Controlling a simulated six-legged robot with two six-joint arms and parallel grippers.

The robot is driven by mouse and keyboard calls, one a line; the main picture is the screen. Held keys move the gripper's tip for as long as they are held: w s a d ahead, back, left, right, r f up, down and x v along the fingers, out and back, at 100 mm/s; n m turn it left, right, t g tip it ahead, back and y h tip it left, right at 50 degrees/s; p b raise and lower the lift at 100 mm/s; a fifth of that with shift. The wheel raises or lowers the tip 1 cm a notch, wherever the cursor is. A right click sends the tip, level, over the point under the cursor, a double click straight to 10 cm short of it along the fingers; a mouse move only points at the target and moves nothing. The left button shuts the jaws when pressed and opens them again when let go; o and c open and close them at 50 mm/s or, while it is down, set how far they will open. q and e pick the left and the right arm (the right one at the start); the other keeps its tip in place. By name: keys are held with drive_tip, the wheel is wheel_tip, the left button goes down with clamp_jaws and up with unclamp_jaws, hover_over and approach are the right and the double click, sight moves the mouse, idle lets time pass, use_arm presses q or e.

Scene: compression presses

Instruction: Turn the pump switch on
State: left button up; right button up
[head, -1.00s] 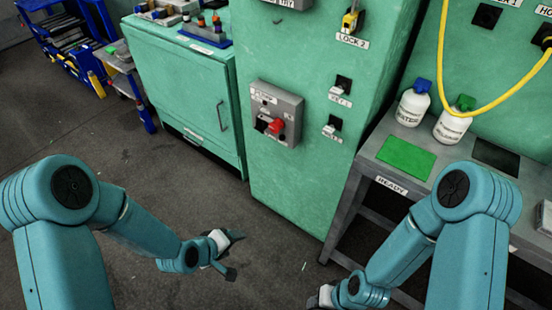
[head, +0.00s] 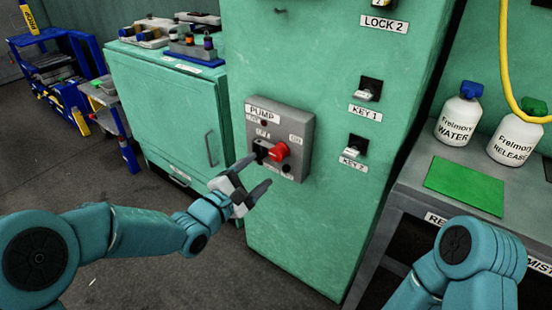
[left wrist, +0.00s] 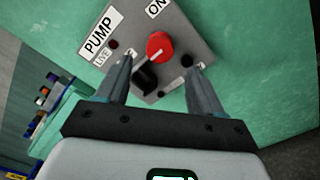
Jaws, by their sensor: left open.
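The pump switch is a red knob (head: 279,151) on a grey box (head: 300,133) labelled PUMP, fixed to the front of a green cabinet. A black part sits at the knob's left. In the left wrist view the red knob (left wrist: 160,46) lies ahead, between the two fingers, with a black handle (left wrist: 146,76) beside it and an ON label above it. My left gripper (head: 252,178) is open and empty, just below and left of the knob in the head view, and appears apart from it. My right gripper is out of the head view; only its arm shows at lower right.
Key switches (head: 368,89) labelled KEY 1 and KEY 2 are right of the box. A grey bench with a green pad (head: 463,187) and two white bottles (head: 460,118) stands at right. A green cupboard (head: 165,105) and blue racks stand at left. Floor is clear at lower left.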

sight(276, 155)
use_arm(q)
drive_tip(key=b+x, duration=0.1)
drive_tip(key=x, duration=0.7)
drive_tip(key=shift+w+d, duration=0.1)
drive_tip(key=shift+d, duration=0.1)
clamp_jaws()
